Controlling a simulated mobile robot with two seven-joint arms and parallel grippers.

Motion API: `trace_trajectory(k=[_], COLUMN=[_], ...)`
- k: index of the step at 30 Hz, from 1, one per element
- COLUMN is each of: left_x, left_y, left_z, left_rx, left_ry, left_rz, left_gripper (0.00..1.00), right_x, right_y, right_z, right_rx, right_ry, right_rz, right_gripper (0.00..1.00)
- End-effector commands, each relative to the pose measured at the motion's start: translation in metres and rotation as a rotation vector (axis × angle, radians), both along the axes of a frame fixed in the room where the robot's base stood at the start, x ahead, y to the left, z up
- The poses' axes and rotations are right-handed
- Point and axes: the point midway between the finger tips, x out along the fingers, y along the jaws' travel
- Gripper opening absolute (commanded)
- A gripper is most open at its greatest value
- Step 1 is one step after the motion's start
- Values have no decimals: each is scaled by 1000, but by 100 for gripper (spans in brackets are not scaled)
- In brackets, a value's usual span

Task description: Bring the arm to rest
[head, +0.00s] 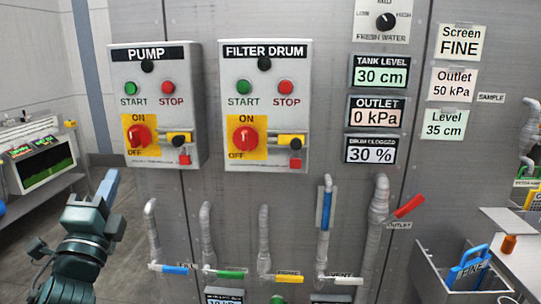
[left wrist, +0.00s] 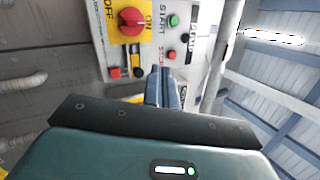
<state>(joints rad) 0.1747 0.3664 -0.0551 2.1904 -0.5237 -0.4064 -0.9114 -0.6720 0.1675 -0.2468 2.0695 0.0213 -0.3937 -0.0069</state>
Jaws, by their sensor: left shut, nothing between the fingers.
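My left gripper (head: 112,175) is at the lower left of the head view, in front of and below the left edge of the PUMP box (head: 188,85). Its blue-grey fingers point up and are pressed together with nothing between them. The left wrist view shows the closed fingers (left wrist: 163,75) against a grey control box with a red knob on a yellow plate (left wrist: 132,20). I see no contact with the box. My right gripper is in neither view.
The FILTER DRUM box (head: 300,130) hangs beside the PUMP box. Pipes with coloured valve handles, one red (head: 409,206), stand out below. A bin with a blue-handled FINE item (head: 470,268) is at lower right. A console (head: 42,160) stands left. Open floor lies behind my left arm.

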Motion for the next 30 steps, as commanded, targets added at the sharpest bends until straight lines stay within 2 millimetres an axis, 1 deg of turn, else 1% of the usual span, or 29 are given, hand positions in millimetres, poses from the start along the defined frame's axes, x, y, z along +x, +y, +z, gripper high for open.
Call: trace_trajectory(k=[1,2,3,5,6,8,9,11,12,14,15,18,21,22,25,27,30], left_x=[2,2,0,-6,-13,-27,-39,-60,-76,-102,-119,-160,-191,-198,-212,-215,-215], left_y=[-7,-11,-18,-28,-36,-47,-55,-68,-76,-89,-96,-114,-126,-128,-134,-135,-135], left_z=[-36,-56,-83,-126,-155,-198,-225,-265,-290,-323,-343,-381,-404,-408,-417,-419,-419], left_rx=[-86,-143,-224,-357,-451,-602,-703,-858,-965,-1122,-1221,-1438,-1593,-1628,-1696,-1714,-1717], left_ry=[81,126,189,287,354,454,518,613,673,756,804,900,958,969,991,996,997], left_rz=[-53,-84,-125,-177,-207,-241,-257,-269,-269,-259,-245,-199,-151,-140,-114,-108,-107], left_gripper=[0,0,0,0,0,0,0,0,0,0,0,0,0,0,0,0,0], right_x=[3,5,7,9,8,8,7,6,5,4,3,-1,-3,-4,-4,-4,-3], right_y=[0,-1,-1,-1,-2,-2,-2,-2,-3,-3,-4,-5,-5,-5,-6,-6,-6], right_z=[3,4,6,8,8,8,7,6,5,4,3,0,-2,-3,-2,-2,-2], right_rx=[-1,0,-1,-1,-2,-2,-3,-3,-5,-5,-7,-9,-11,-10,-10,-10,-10], right_ry=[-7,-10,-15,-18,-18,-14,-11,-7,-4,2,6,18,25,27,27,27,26], right_rz=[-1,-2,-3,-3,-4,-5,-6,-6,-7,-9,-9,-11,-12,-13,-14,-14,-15], right_gripper=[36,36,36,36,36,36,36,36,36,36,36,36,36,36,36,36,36])
